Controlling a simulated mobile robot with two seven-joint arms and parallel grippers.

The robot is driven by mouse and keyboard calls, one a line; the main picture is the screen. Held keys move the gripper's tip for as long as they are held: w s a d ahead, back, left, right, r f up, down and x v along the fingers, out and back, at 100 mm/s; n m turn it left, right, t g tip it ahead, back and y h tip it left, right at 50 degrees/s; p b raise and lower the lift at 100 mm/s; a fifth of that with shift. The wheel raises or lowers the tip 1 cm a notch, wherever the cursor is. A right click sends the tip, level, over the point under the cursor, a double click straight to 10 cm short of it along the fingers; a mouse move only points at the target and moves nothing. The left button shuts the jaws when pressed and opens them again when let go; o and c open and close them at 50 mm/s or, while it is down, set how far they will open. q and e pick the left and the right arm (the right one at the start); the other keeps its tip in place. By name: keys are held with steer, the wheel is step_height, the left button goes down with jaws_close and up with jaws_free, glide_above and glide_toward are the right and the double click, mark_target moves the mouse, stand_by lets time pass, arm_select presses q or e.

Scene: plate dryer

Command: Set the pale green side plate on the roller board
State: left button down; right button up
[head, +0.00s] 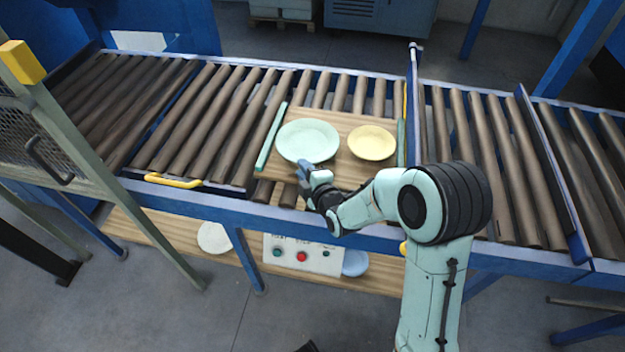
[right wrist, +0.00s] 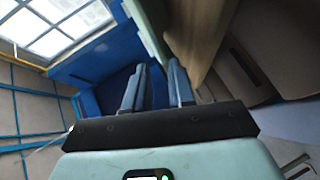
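The pale green side plate (head: 308,139) lies face up on the left part of the wooden roller board (head: 346,122), which rests on the conveyor rollers. My right gripper (head: 302,170) is just at the near side of the plate, by the board's front edge. Whether it touches the plate is unclear in the head view. In the right wrist view its two fingers (right wrist: 156,88) stand apart with nothing visible between them. The plate cannot be made out there. My left gripper is not in view.
A pale yellow plate (head: 371,142) lies on the board's right part. Green strips (head: 270,136) edge the board. A lower wooden shelf (head: 160,232) holds a cream plate (head: 213,238) and a blue plate (head: 355,263). A control box (head: 302,255) hangs in front. A post (head: 413,85) stands right of the board.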

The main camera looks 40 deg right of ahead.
steer(key=v, duration=0.6)
steer(key=shift+s+a, duration=0.1)
steer(key=shift+s, duration=0.05)
stand_by(0.3)
